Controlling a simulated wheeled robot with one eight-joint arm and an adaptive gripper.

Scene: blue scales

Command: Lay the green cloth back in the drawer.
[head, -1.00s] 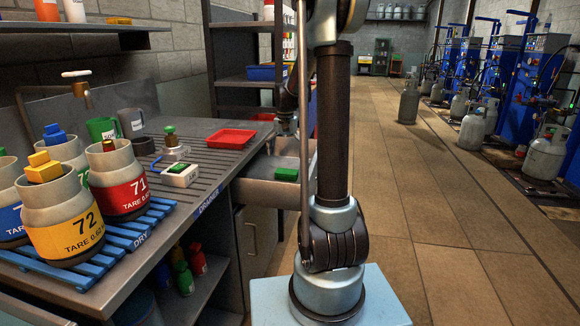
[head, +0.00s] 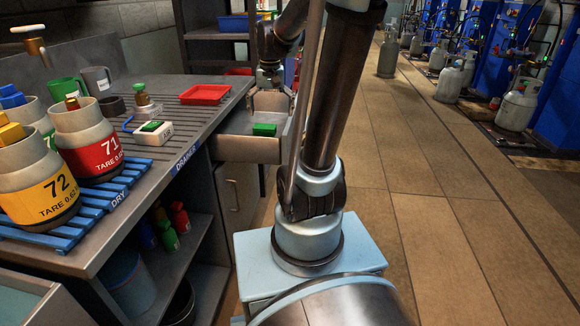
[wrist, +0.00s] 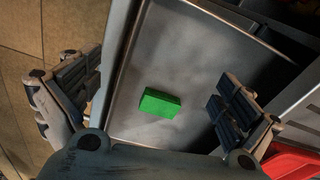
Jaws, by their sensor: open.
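The green cloth (head: 264,129) is a small folded block. It lies on the floor of the open metal drawer (head: 235,150), which is pulled out from under the counter. In the wrist view the cloth (wrist: 159,102) rests on the bare grey drawer bottom (wrist: 190,55), apart from the drawer walls. My gripper (head: 270,98) is over the far part of the drawer. In the wrist view its two fingers (wrist: 152,92) are spread wide on either side of the cloth, empty and not touching it.
Grey canisters numbered 71 (head: 95,145) and 72 (head: 40,190) stand on a blue rack.

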